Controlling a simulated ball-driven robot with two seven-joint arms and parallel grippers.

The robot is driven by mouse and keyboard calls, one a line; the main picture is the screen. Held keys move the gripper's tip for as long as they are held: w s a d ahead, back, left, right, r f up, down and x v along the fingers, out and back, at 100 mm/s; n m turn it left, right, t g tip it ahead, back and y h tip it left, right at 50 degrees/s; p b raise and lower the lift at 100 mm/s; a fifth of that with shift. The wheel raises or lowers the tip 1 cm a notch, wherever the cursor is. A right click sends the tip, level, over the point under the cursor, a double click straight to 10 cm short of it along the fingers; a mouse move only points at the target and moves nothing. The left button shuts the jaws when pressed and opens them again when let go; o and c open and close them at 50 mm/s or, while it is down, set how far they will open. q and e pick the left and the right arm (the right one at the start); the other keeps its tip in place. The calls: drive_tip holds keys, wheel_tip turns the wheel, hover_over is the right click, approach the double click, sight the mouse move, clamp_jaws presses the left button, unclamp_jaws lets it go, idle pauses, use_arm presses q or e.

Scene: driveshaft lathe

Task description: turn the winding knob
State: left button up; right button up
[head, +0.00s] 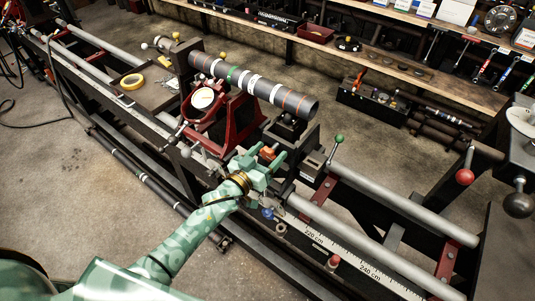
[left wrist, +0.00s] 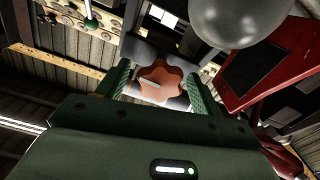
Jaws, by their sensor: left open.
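The winding knob, an orange-red lobed knob (head: 267,153), sits low on the near side of the lathe, beside the dark support under the shaft's right end. My left gripper (head: 269,150) is at it, open, with one green finger on each side. In the left wrist view the knob (left wrist: 160,86) faces the camera between the two fingers, with a pale bar mark across its face. I cannot tell whether the fingers touch it. My right gripper is not in view.
A dark banded driveshaft (head: 255,83) lies across the supports above, beside a red bracket with a round dial (head: 203,98). A green-tipped lever (head: 338,140) stands right of the knob. Rails and a scale (head: 345,252) run to the lower right. A shiny ball (left wrist: 228,20) hangs close to the right finger.

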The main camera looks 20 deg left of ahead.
use_arm(q)
drive_tip(key=c, duration=1)
